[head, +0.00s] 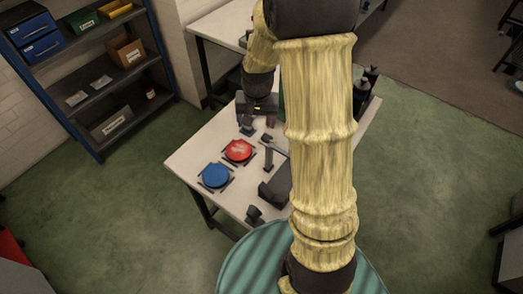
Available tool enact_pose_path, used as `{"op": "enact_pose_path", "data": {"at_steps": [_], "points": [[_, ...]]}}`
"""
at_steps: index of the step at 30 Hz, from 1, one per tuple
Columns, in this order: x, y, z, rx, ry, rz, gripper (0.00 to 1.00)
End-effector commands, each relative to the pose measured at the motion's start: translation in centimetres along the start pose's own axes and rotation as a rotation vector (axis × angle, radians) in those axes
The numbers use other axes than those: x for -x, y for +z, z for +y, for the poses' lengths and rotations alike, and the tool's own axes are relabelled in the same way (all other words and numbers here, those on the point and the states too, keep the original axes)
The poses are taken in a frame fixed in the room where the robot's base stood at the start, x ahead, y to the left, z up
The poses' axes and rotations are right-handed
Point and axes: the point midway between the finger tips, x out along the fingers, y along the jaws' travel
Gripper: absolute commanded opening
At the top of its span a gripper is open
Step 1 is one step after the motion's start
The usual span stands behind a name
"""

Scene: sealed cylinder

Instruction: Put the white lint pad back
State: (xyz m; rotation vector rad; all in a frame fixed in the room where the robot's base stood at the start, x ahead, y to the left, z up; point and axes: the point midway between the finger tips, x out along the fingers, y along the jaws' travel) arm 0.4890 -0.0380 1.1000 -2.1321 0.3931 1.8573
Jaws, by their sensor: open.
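I cannot make out a white lint pad for certain in the head view; my arm hides part of the work table. My gripper (255,122) is open above the far left part of the white work table (185,160). A small bluish piece (247,130) shows just below it; I cannot tell whether they touch. A red disc (238,150) and a blue disc (215,175) sit in dark holders on the table, nearer than the gripper.
Dark fixtures (254,214) stand along the table's near edge, and black bottles (372,76) at its far right. A shelf (100,95) at the left holds bins, a cardboard box (127,50) and small pale packs (76,98).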

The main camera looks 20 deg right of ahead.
Motion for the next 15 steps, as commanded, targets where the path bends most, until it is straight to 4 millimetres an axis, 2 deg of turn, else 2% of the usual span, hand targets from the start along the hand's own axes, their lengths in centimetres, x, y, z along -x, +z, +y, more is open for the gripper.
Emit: {"op": "enact_pose_path", "data": {"at_steps": [1,3,9,12,15], "points": [[1.3,1.8,0.0,0.049,-0.006,0.013,0.75],[2.7,4.2,0.2,0.121,-0.013,0.029,0.75],[5.5,10.9,1.2,0.312,-0.030,0.074,0.75],[6.0,13.0,1.6,0.371,-0.035,0.088,0.75],[6.2,13.8,1.8,0.397,-0.037,0.093,0.75]]}}
